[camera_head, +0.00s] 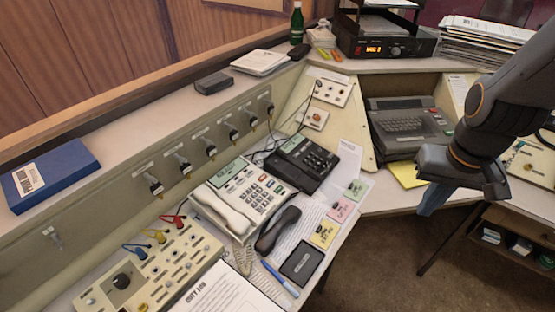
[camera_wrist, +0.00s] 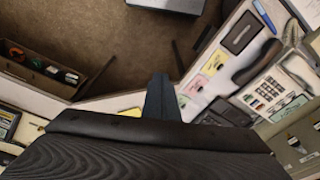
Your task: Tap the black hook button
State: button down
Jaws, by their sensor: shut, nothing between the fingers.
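A black desk phone (camera_head: 303,160) sits on the console desk, right of the white desk phone (camera_head: 243,190). A black handset (camera_head: 277,230) lies off it on the papers in front. The hook button is too small to make out. In the wrist view the black phone (camera_wrist: 228,112) is right of my gripper, partly covered by it, and the handset (camera_wrist: 257,62) is further up right. My gripper (camera_head: 428,203) is shut and empty, pointing down in the air right of the desk papers, clear of both phones. It also shows in the wrist view (camera_wrist: 160,85).
A black notepad (camera_head: 301,263), a blue pen (camera_head: 280,278) and coloured sticky notes (camera_head: 323,234) lie at the desk's front edge. A switch panel (camera_head: 150,270) stands at left, and a grey typewriter-like machine (camera_head: 408,125) at back. Open floor lies below my gripper.

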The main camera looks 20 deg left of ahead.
jog(key=w+a+f+n+t+p, duration=0.1)
jog(key=w+a+n+t+p, duration=0.3)
jog(key=w, duration=0.8)
jog(key=n+t+y+p, duration=0.1)
jog(key=n+y, duration=0.8)
jog(key=n, duration=0.6)
send_over(276, 161)
jog(key=s+d, duration=0.2)
jog(key=d, duration=0.1)
notch_tip(276, 161, down, 6)
jog(key=shift+w, duration=0.2)
jog(key=shift+f, duration=0.2)
jog(key=f+b, duration=0.1)
jog(key=f, duration=0.1)
jog(key=a+f+b, duration=0.1)
jog(key=f+b, duration=0.1)
jog(key=f, duration=0.1)
jog(key=f+b, duration=0.2)
jog(key=f, duration=0.1)
jog(key=shift+w+a+f, duration=0.15)
jog(key=shift+w+f, duration=0.1)
jog(key=shift+w, duration=0.05)
